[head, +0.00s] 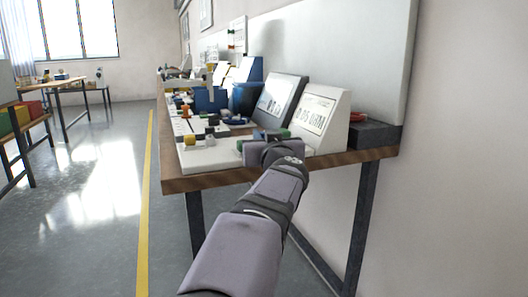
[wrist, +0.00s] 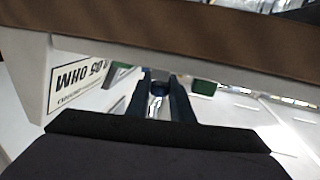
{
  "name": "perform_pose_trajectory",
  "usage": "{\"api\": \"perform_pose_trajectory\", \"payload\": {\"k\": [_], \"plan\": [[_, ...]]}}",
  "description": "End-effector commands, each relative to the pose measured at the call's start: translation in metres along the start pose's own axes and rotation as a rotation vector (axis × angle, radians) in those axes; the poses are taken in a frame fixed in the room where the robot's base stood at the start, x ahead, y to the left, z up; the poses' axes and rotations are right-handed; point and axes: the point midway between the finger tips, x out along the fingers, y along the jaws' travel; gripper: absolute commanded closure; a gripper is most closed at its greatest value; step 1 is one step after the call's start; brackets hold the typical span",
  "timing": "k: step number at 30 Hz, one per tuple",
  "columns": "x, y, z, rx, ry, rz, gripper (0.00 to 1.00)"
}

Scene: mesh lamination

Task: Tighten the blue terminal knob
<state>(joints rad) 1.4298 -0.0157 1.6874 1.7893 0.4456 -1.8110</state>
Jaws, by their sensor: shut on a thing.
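The blue terminal knob (wrist: 158,87) shows in the wrist view as a small dark blue round shape between the fingertips. My gripper (wrist: 160,98) is shut on it, one finger on each side. In the head view my gripper (head: 256,151) is over the near end of the white board (head: 206,160). My wrist hides the knob there. How far the knob is turned cannot be told.
A sloped white box with a printed label (head: 315,114) stands close to the right of my gripper. A tilted dark-framed display (head: 279,100) is behind. The wooden bench edge (head: 220,178) runs in front.

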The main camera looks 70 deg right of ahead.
Motion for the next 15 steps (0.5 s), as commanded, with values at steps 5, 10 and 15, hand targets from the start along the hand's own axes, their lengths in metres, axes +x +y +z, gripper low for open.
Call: {"api": "perform_pose_trajectory", "payload": {"k": [5, 10, 15], "plan": [[0.0002, -0.0006, 0.0039, -0.001, 0.0, 0.065, 1.0], [0.0002, -0.0002, 0.0024, -0.001, -0.001, 0.114, 1.0], [0.0002, 0.0001, 0.0016, -0.001, -0.002, 0.143, 1.0]]}}
